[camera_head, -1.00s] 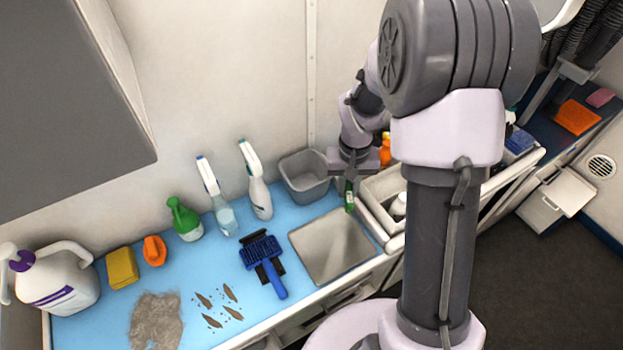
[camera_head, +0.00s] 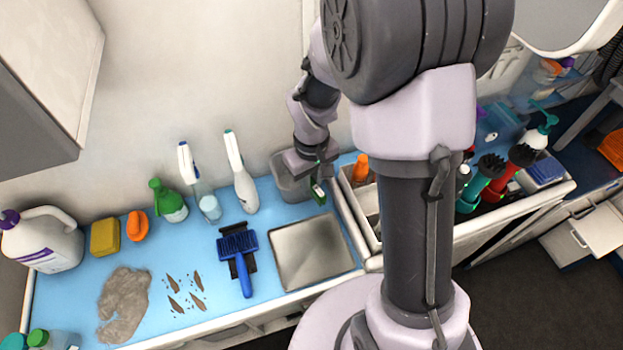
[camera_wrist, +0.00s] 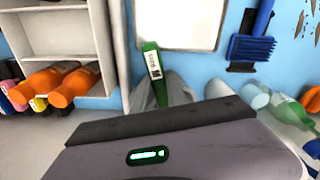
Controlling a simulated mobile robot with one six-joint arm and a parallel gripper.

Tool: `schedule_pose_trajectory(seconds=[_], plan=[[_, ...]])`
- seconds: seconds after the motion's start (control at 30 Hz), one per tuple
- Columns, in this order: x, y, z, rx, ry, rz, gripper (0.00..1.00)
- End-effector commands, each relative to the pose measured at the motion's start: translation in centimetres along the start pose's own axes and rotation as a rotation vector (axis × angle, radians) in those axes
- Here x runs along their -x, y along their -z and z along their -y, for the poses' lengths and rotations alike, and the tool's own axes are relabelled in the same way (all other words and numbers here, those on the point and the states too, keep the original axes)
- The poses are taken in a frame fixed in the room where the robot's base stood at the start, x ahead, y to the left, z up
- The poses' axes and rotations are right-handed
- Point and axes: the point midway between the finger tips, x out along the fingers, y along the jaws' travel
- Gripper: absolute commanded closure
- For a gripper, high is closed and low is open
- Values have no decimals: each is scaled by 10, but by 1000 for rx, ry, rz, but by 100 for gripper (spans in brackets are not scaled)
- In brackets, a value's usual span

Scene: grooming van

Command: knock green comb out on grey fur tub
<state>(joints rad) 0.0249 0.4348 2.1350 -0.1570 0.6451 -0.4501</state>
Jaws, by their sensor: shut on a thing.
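The green comb (camera_head: 319,194) is held in my gripper (camera_head: 317,181), at the right side of the grey fur tub (camera_head: 289,186). It is tilted, with its lower end showing below the jaws. In the wrist view the comb (camera_wrist: 153,72) sticks out past the gripper body, a pale label on its face. Part of the grey tub (camera_wrist: 178,88) shows behind it. My gripper covers part of the tub's rim and inside, so I cannot tell whether the comb touches the rim.
A metal tray (camera_head: 308,252) lies in front of the tub. A white divided bin (camera_head: 349,215) with an orange bottle (camera_head: 361,168) stands to the right. Grey fur (camera_head: 124,305) lies farther left.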

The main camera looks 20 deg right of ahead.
Motion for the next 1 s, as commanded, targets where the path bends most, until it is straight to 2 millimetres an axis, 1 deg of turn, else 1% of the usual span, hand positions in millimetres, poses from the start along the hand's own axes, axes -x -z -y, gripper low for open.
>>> schedule_pose_trajectory(seconds=[0.03, 0.53, 1.0], plan=[[-3, 0, 0, 0, 0, 0, 100], [-1, 0, 0, -1, 0, -1, 100], [-10, 0, 0, -1, 0, 0, 100]])
